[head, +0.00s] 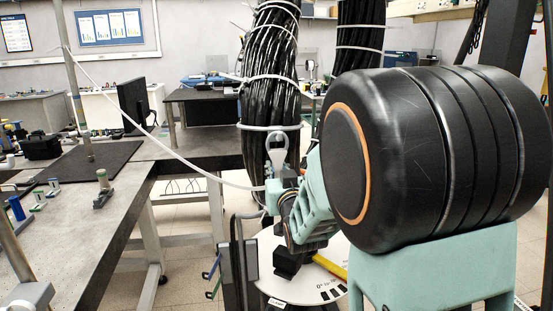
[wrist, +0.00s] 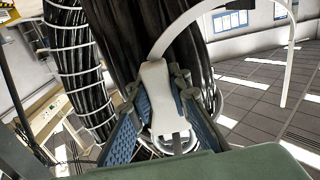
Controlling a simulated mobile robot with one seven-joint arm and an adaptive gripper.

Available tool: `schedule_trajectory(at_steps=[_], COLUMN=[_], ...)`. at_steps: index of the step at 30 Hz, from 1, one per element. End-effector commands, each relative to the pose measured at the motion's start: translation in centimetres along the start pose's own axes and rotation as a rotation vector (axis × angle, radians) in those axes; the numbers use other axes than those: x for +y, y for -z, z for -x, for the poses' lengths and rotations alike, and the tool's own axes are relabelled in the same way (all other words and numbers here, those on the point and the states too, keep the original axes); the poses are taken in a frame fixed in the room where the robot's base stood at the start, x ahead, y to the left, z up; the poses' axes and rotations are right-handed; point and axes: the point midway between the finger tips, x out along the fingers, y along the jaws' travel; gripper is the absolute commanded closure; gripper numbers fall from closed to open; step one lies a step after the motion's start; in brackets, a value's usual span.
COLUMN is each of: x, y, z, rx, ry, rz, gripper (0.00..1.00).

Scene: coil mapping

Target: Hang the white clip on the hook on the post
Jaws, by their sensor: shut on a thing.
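The white clip (wrist: 155,88) is between the blue finger pads of my gripper (wrist: 155,125) in the wrist view. A metal loop (wrist: 178,142) shows at its lower end, and a white cable (wrist: 235,8) arcs off to the right. In the head view my gripper (head: 284,192) is in front of the black cable bundle, with a grey loop (head: 277,148) just above it. The white cable runs from my gripper up left to a thin post (head: 76,90) on the table. I cannot clearly make out a hook on the post.
The grey table (head: 115,190) at left carries a dark mat (head: 85,165) and small stands. The large black cable bundle (head: 267,85) hangs close behind my gripper. A white round dial (head: 270,270) lies below.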

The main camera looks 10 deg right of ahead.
Motion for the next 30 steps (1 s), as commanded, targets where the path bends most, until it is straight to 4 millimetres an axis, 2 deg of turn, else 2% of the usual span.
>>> schedule_trajectory(at_steps=[8,30], x=[0.0,0.0], y=[0.2,2.6], z=[0.1,1.6], rx=[0.001,0.002], ry=[0.000,0.000], rz=[0.000,-0.001], gripper=[1.00,1.00])
